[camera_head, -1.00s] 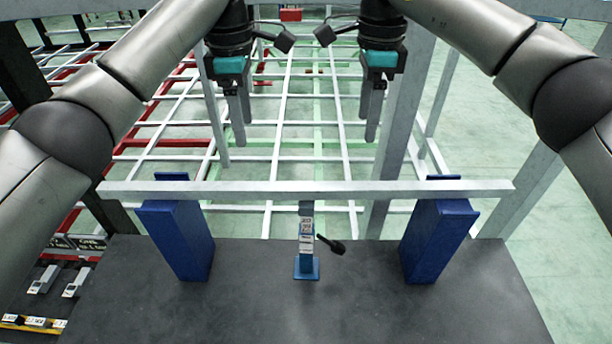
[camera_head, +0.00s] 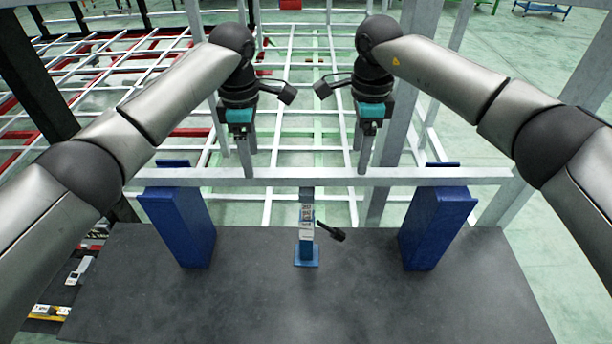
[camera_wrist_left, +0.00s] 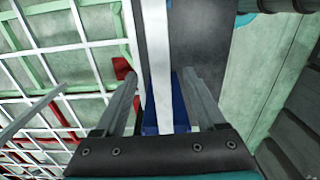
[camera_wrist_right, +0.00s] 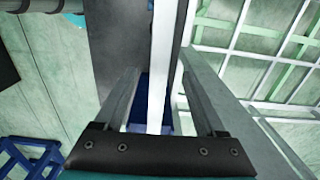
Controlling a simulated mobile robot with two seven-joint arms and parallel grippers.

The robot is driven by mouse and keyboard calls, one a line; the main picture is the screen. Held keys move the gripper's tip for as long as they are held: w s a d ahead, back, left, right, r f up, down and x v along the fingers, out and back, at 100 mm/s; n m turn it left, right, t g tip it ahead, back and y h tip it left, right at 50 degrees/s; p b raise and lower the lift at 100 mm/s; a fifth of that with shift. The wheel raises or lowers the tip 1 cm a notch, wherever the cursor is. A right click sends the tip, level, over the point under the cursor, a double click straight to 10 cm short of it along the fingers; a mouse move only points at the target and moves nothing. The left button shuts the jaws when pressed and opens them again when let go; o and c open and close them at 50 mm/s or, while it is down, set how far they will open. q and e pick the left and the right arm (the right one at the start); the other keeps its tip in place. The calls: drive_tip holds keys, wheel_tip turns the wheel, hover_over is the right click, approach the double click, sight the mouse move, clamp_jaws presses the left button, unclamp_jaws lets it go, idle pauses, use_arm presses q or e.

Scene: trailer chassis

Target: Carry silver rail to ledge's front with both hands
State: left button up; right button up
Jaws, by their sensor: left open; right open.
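The silver rail (camera_head: 310,177) lies level across two blue supports, the left one (camera_head: 180,222) and the right one (camera_head: 435,228), along the far edge of the dark ledge (camera_head: 240,290). My left gripper (camera_head: 248,172) points down at the rail, left of its middle. In the left wrist view the rail (camera_wrist_left: 160,70) runs between its two open fingers. My right gripper (camera_head: 363,168) points down at the rail, right of its middle. In the right wrist view the rail (camera_wrist_right: 160,75) runs between its open fingers. Neither gripper is closed on the rail.
A small blue stand (camera_head: 306,250) with labels and a black handle (camera_head: 331,232) stands on the ledge between the supports. The front of the ledge is clear. A white and red frame lattice spreads beyond the ledge, with grey posts (camera_head: 392,150) close behind the rail.

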sight(263, 177)
use_arm(q)
drive_tip(key=shift+f, duration=2.35)
use_arm(e)
drive_tip(key=shift+f, duration=2.35)
use_arm(q)
drive_tip(key=shift+c, duration=0.4)
use_arm(e)
drive_tip(key=shift+c, duration=0.4)
use_arm(q)
clamp_jaws()
use_arm(e)
clamp_jaws()
drive_tip(key=shift+r, duration=0.1)
